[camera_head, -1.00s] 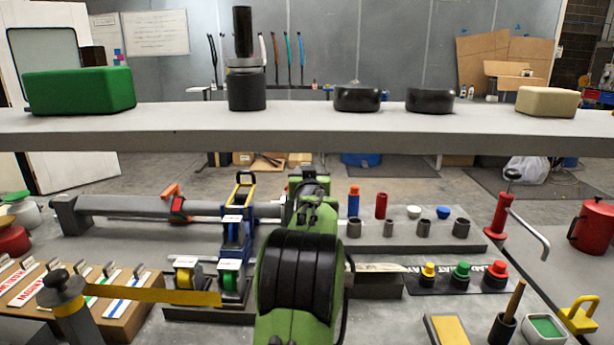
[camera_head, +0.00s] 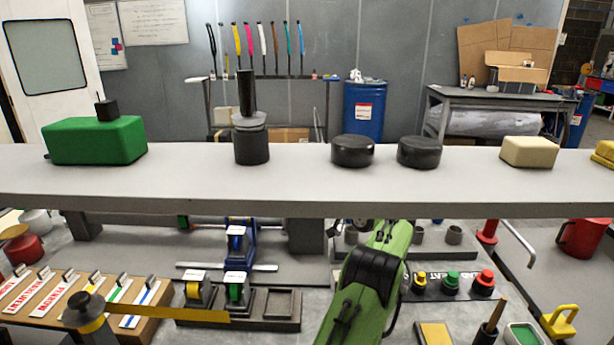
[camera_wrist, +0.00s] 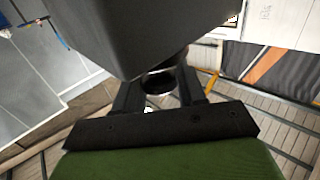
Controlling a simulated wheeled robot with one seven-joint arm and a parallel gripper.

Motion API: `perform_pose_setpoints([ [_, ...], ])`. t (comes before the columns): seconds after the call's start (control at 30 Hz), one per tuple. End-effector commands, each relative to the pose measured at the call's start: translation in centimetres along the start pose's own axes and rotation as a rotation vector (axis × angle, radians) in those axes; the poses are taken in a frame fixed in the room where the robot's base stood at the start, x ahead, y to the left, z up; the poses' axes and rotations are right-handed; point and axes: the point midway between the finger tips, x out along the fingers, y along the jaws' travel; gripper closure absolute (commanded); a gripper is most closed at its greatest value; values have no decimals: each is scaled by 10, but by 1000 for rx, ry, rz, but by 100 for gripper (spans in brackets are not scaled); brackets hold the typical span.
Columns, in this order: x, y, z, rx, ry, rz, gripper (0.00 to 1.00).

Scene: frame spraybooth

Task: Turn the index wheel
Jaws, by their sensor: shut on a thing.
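In the wrist view, my gripper (camera_wrist: 160,88) has its two dark fingers closed in on a dark round piece (camera_wrist: 158,82) with a shiny rim. A large dark grey block (camera_wrist: 110,35) is close in front and hides part of the fingers and of the piece. I cannot tell whether the round piece is the index wheel. In the head view, my green and black arm reaches up and under the long grey shelf (camera_head: 300,182), which hides my gripper. A blue stand (camera_head: 238,245) shows partly below the shelf; no wheel marked as the index wheel can be made out.
The shelf carries a green block (camera_head: 97,141), a dark post (camera_head: 250,148), two black pucks and a cream block (camera_head: 528,152). Below lie a yellow reel (camera_head: 194,290), a green reel (camera_head: 237,289), coloured buttons (camera_head: 450,283), a red-handled crank (camera_head: 487,232) and a yellow padlock (camera_head: 561,321).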

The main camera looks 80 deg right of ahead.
Motion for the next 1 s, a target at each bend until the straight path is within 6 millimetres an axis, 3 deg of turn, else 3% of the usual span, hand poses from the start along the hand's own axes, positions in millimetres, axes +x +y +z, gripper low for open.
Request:
perform_pose_setpoints([
  [0.5, 1, 0, -4, -5, 11, -18, 91],
  [0.53, 1, 0, -4, -5, 11, -18, 57],
  [0.63, 1, 0, -4, -4, 10, -19, 42],
  [1.0, -7, 1, -1, -2, 4, -17, 40],
])
